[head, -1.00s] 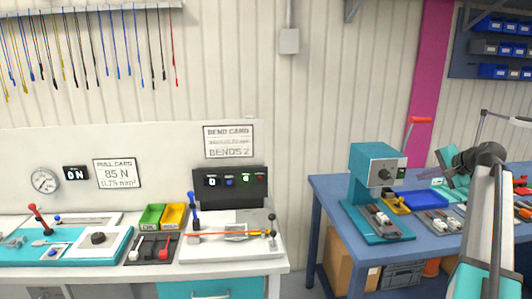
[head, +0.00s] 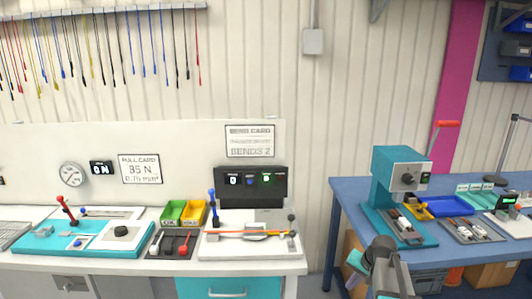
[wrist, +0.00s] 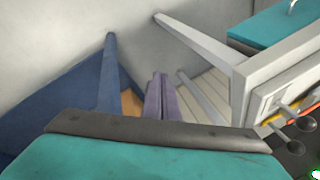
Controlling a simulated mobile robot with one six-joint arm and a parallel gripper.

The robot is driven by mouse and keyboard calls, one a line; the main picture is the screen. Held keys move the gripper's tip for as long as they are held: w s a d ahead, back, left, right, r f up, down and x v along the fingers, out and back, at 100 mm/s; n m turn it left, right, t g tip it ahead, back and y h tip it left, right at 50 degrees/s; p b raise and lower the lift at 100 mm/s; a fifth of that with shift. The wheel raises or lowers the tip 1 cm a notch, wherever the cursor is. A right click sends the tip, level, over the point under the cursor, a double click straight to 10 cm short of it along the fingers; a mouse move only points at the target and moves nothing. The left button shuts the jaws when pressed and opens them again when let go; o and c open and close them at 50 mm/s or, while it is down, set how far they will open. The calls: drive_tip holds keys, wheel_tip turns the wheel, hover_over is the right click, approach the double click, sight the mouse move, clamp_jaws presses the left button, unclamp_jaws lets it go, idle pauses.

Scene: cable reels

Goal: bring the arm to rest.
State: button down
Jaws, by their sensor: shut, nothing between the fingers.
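My gripper shows in the wrist view (wrist: 158,80) as two slim purple-grey fingers lying together, with nothing between them. They point into open space between the white bench and the blue bench, apart from both. In the head view my arm (head: 384,268) is low at the bottom, in front of the left end of the blue bench (head: 350,198).
The white bench (head: 283,267) carries a bend fixture (head: 252,234) with an orange cable across it, and green and yellow bins. A teal press (head: 400,170) stands on the blue bench, with trays around it. A cardboard box (head: 352,258) is under that bench.

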drive_tip(key=s+a+f+n+g+h, duration=0.2)
drive_tip(key=s+a+f+n+g, duration=0.35)
drive_tip(key=s+a+f, duration=0.9)
drive_tip(key=s+f+g+b, duration=0.1)
drive_tip(key=s+f+g, duration=0.1)
drive_tip(key=s+f, duration=0.8)
drive_tip(key=s+f+n+g, duration=0.1)
drive_tip(key=s+f+g, duration=0.1)
drive_tip(key=s+f, duration=0.8)
drive_tip(key=s+d, duration=0.1)
drive_tip(key=s, duration=0.7)
drive_tip(key=shift+s+b, duration=0.25)
drive_tip(key=shift+b, duration=0.1)
